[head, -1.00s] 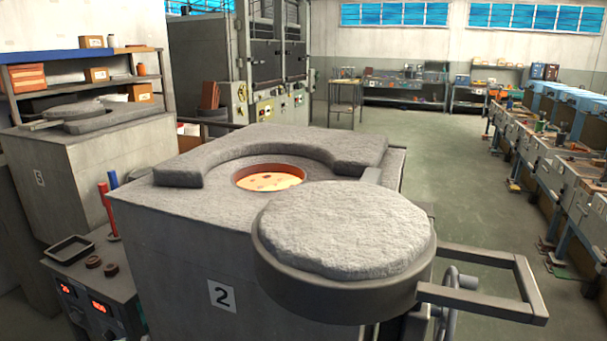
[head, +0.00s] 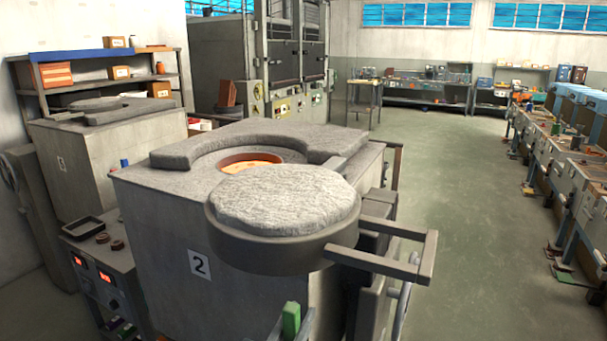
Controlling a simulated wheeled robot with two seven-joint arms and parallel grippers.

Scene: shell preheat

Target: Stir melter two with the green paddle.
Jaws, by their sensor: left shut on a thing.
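Melter two (head: 200,265), a grey block with a "2" label, stands in the middle of the head view. Its round opening (head: 250,161) glows orange on top. The thick round lid (head: 285,200) is swung aside toward me, and from here it hides the front of the opening. The green paddle (head: 291,317) shows only as a short green piece at the bottom edge, in front of the melter and below the lid. My left gripper (head: 291,328) is shut on it, mostly cut off by the frame. The paddle's other parts are out of view. My right gripper is not in view.
The lid's handle frame (head: 428,245) juts out to the right. A control box (head: 90,275) with red displays stands at the left, with a black tray (head: 82,229) on top. Melter five (head: 75,165) is behind. The floor (head: 460,200) at the right is clear.

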